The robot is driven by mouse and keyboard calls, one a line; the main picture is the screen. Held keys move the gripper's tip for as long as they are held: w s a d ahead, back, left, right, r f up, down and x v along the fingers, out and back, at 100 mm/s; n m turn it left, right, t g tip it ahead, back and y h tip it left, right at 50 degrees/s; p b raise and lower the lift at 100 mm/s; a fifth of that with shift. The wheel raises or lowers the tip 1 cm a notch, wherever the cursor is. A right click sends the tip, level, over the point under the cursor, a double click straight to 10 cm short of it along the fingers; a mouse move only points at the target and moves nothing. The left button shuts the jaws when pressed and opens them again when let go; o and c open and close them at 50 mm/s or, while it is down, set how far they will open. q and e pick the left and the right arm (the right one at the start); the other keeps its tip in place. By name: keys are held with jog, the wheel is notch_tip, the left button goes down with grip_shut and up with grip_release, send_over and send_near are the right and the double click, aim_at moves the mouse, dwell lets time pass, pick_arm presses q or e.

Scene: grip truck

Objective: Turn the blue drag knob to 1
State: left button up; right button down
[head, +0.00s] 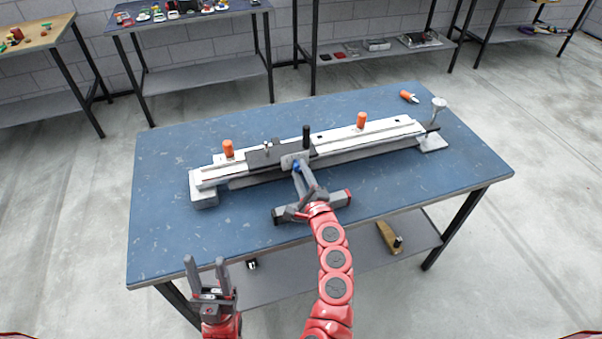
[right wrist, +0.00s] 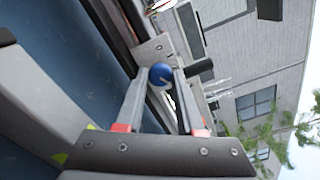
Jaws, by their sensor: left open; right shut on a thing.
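The blue drag knob (head: 296,166) is on the front of the grey carriage block on the long rail device. In the right wrist view the knob (right wrist: 160,75) shows as a round blue ball between the fingertips. My right gripper (head: 299,168) reaches it from the front and is shut on it. Its two fingers (right wrist: 160,84) lie on either side of the knob. Any number marks on the knob are too small to read. My left gripper (head: 206,265) is open and empty, in front of the table's near left edge.
The rail device (head: 345,138) lies along the blue table (head: 165,220), with orange handles (head: 228,148) and a black upright handle (head: 306,137). An orange-handled tool (head: 409,96) lies at the back right. The table's front right is clear. Other workbenches (head: 190,18) stand behind.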

jog(key=shift+n, duration=0.3)
jog(key=n+b, duration=0.1)
jog(key=n, duration=0.1)
jog(key=shift+f+n+b, duration=0.1)
jog(key=shift+n+b, duration=0.3)
jog(key=n+b, duration=0.1)
jog(key=n, duration=0.2)
jog(key=shift+n, duration=0.3)
jog(key=n+b, duration=0.2)
jog(key=n, duration=0.2)
jog(key=shift+n, duration=0.3)
jog(key=shift+n+b, duration=0.7)
jog(key=shift+n, duration=1.3)
jog(key=c, duration=0.8)
grip_release()
